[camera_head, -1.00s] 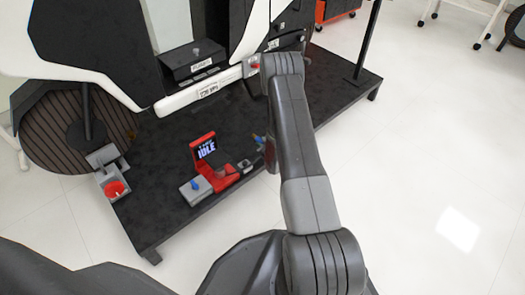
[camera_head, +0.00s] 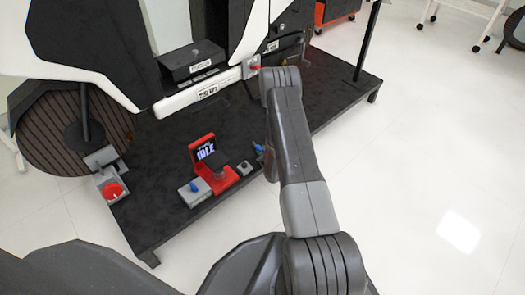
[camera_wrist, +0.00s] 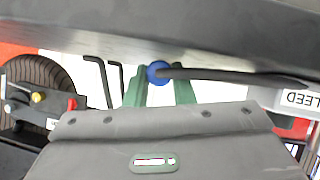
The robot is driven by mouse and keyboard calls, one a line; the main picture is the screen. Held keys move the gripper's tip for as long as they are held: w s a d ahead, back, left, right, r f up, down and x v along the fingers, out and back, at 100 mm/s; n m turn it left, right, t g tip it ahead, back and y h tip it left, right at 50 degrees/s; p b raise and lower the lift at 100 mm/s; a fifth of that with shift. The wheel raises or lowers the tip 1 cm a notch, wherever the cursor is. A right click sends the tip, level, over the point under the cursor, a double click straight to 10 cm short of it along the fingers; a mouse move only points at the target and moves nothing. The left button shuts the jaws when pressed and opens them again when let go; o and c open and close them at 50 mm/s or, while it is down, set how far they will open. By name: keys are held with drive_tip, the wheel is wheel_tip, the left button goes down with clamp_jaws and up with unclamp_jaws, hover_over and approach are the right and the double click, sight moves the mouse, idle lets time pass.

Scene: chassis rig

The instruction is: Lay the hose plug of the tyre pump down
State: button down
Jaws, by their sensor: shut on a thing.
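The tyre pump (camera_head: 213,175) is red, with a lit screen reading IDLE, and stands on the black platform in the head view. The hose plug (camera_wrist: 158,72) is a round blue piece with a dark hose (camera_wrist: 225,75) running off to the right in the wrist view. My gripper (camera_wrist: 160,84) has green fingers, one on each side of the plug, and is shut on it. In the head view my arm hides most of the gripper. A small blue spot (camera_head: 258,148) shows beside my arm, right of the pump; I cannot tell if it is the plug.
A grey box with a blue knob (camera_head: 194,191) stands left of the pump. A small grey block (camera_head: 244,168) is to its right. The black platform (camera_head: 160,165) has bare room behind the pump. White bodywork rises at the back.

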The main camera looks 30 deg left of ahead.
drive_tip(key=c, duration=1.2)
unclamp_jaws()
drive_tip(key=shift+f, duration=0.15)
drive_tip(key=shift+c, duration=0.2)
drive_tip(key=shift+d+f, duration=0.1)
drive_tip(key=shift+s+f, duration=0.1)
drive_tip(key=shift+s, duration=0.15)
drive_tip(key=shift+r, duration=0.2)
drive_tip(key=r+p+v, duration=0.1)
drive_tip(key=p+v, duration=0.3)
drive_tip(key=v, duration=0.8)
drive_tip(key=shift+w, duration=0.2)
drive_tip(key=b+x, duration=0.4)
drive_tip(key=x, duration=0.8)
